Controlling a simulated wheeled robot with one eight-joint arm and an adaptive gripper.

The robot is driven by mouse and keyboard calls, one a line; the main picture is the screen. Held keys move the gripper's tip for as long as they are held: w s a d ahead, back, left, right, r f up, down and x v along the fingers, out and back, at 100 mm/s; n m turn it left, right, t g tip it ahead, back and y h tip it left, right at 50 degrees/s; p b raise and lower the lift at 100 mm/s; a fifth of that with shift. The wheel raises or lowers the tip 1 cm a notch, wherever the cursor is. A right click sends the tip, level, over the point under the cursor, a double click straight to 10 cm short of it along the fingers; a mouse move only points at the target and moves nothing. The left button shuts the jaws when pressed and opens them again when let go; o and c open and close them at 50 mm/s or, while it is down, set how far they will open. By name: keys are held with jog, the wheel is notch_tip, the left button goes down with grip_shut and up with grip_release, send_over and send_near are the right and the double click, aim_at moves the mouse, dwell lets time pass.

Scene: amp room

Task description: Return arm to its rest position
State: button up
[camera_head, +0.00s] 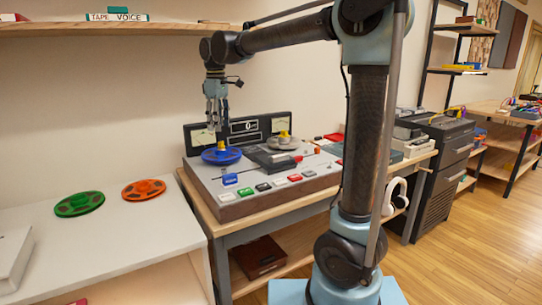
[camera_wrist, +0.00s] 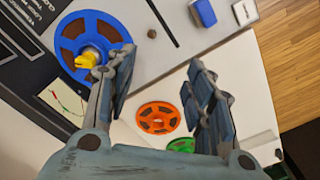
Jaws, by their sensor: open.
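My gripper (camera_head: 216,118) hangs pointing down above the left part of a tape machine (camera_head: 232,206). It is open, and its two fingers stand apart in the wrist view (camera_wrist: 165,75) with nothing between them. A blue reel (camera_head: 221,156) with a yellow hub cap sits on the machine's left spindle, below my gripper. In the wrist view the blue reel (camera_wrist: 72,42) is left of the fingers and apart from them as far as I can tell. My arm is stretched out to the left from its upright column.
A green reel (camera_head: 79,204) and an orange reel (camera_head: 143,189) lie on the white table at left. A wooden shelf (camera_head: 120,29) runs along the wall above. A grey reel (camera_head: 283,142) sits on the machine's right side. White headphones (camera_head: 394,196) hang near my column. Wood floor is clear at right.

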jog(key=s+d+f+m, duration=0.2)
jog(key=s+d+f, duration=0.1)
jog(key=d, duration=0.5)
jog(key=s+d+f+m+t, duration=0.1)
jog(key=s+d+f+m, duration=0.15)
jog(key=d, duration=0.55)
jog(key=s+d+f+m, duration=0.2)
jog(key=s+d+m, duration=0.1)
jog(key=d, duration=0.6)
jog(key=s+d+f+m, duration=0.3)
jog(key=s+d+f, duration=0.3)
jog(key=f, duration=0.3)
jog(key=s+d+f+m+t, duration=0.1)
jog(key=s+d+f+m, duration=0.3)
jog(key=s+d+f, duration=0.3)
notch_tip(320, 180, down, 3)
jog(key=shift+s+r, duration=0.2)
jog(key=shift+s, duration=1.05)
